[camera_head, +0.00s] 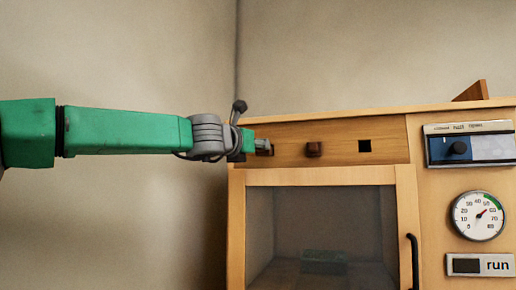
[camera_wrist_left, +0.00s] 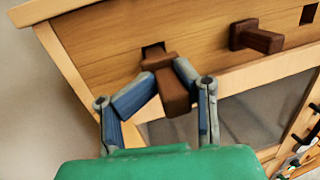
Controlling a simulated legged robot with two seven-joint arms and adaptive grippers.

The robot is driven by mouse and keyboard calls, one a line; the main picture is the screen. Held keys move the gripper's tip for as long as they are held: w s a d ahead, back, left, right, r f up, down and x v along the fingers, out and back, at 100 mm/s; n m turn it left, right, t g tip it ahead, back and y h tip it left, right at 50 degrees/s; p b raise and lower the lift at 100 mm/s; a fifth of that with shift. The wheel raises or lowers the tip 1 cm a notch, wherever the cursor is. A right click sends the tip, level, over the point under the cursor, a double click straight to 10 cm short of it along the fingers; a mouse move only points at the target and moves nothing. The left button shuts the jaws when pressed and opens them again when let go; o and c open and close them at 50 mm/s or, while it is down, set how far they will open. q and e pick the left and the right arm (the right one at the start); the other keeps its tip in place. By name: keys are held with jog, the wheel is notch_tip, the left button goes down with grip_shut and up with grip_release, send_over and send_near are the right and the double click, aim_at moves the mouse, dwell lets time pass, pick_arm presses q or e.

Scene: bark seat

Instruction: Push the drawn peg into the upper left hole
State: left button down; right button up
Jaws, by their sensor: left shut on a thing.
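My left gripper (camera_head: 262,146) is at the left end of the wooden panel, in front of the upper left hole. In the left wrist view its two blue-grey fingers (camera_wrist_left: 160,85) are shut on a dark brown peg (camera_wrist_left: 176,92). The peg points at the panel, its far end at the square upper left hole (camera_wrist_left: 152,50). The hole's dark upper part shows above the peg; I cannot tell how deep the peg is in. My right gripper is in neither view.
A second brown peg (camera_head: 314,149) sticks out of the panel's middle. An empty square hole (camera_head: 365,146) is to its right. Below is a glass door (camera_head: 330,220) with a black handle (camera_head: 413,262). A knob panel (camera_head: 470,147), dial (camera_head: 478,216) and run switch (camera_head: 480,265) are at right.

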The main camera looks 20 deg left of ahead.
pick_arm(q)
jog(key=shift+w+p, duration=1.55)
jog(key=shift+w, duration=0.8)
jog(key=c, duration=1)
grip_release()
jog(key=shift+o, duration=0.5)
jog(key=shift+w+d, duration=0.1)
jog(key=shift+w, duration=0.05)
